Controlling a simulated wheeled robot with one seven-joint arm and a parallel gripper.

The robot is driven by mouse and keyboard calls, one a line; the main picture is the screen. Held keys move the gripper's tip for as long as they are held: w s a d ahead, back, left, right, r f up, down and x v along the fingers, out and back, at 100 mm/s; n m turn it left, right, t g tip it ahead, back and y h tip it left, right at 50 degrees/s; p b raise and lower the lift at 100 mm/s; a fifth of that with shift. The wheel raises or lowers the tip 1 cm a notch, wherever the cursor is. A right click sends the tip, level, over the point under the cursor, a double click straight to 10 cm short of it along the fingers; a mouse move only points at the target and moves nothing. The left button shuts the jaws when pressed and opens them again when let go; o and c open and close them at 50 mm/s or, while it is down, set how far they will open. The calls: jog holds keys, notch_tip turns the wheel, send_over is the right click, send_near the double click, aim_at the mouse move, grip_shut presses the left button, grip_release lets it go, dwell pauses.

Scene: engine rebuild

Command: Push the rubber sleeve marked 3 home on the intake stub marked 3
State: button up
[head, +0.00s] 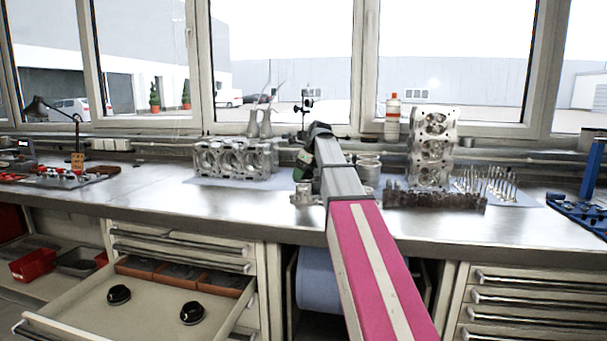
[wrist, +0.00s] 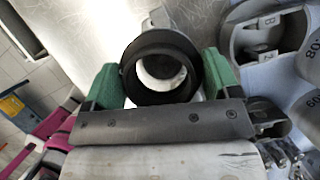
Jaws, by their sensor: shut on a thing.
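My gripper (wrist: 160,75) is shut on a black rubber sleeve (wrist: 132,62), with one green finger on each side of it in the wrist view. Through the sleeve's opening I see a pale, round metal edge and a bright surface; I cannot tell whether the sleeve is around the stub or above it. No number 3 is readable on the sleeve or a stub. In the head view my gripper (head: 303,163) is over the bench behind my arm, and the sleeve is hidden. A small metal part (head: 304,196) stands just below it on the bench.
Two black sleeves (head: 118,294) (head: 192,312) lie in the open drawer (head: 75,312). An engine block (head: 235,160) stands left of my gripper. An upright cylinder head (head: 433,150), a dark toothed part (head: 435,198) and several valves (head: 487,185) stand to the right. The bench's left-front is clear.

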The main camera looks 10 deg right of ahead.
aim_at(304, 181)
jog(key=shift+f, duration=1.05)
dwell(0.7)
jog(key=shift+o, duration=1.3)
jog(key=shift+c, duration=1.3)
jog(key=shift+f, duration=0.7)
jog(key=o, duration=0.8)
